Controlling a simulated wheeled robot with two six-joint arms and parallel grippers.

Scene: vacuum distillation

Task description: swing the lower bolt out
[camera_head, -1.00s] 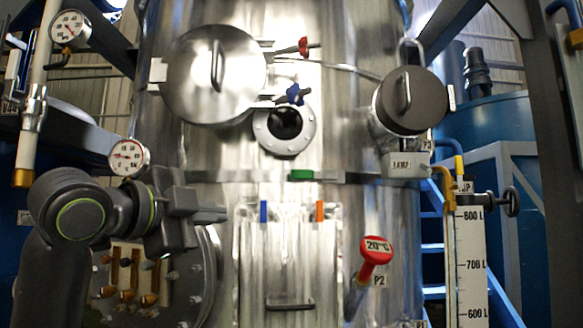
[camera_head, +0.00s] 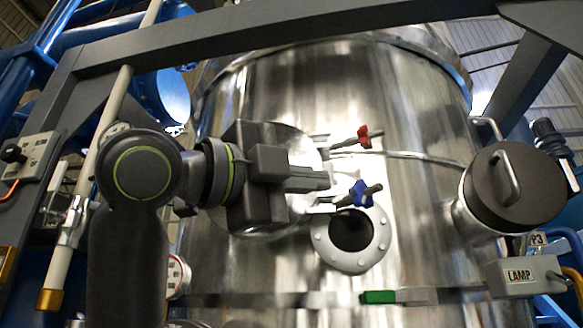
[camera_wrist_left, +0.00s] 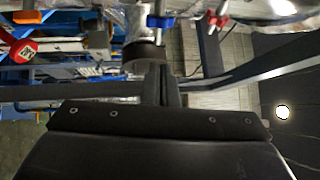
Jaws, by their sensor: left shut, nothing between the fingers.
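The lower bolt, with a blue knob (camera_head: 357,194), sticks out to the right from the edge of the round steel lid (camera_head: 290,143). The upper bolt, with a red knob (camera_head: 362,137), sits above it. My left gripper (camera_head: 328,180) is shut and empty. It covers much of the lid, and its tips point right, just left of and slightly above the blue knob. In the left wrist view the shut fingers (camera_wrist_left: 170,85) point up the picture towards the blue knob (camera_wrist_left: 160,22), with the red knob (camera_wrist_left: 217,20) to its right. I cannot judge the depth gap. My right gripper is not in view.
A flanged round port (camera_head: 372,250) lies just below the lower bolt. A dark-capped side port (camera_head: 512,187) and a lamp box (camera_head: 525,276) are at the right. A grey beam (camera_head: 250,38) crosses above. Bare steel wall lies right of the bolts.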

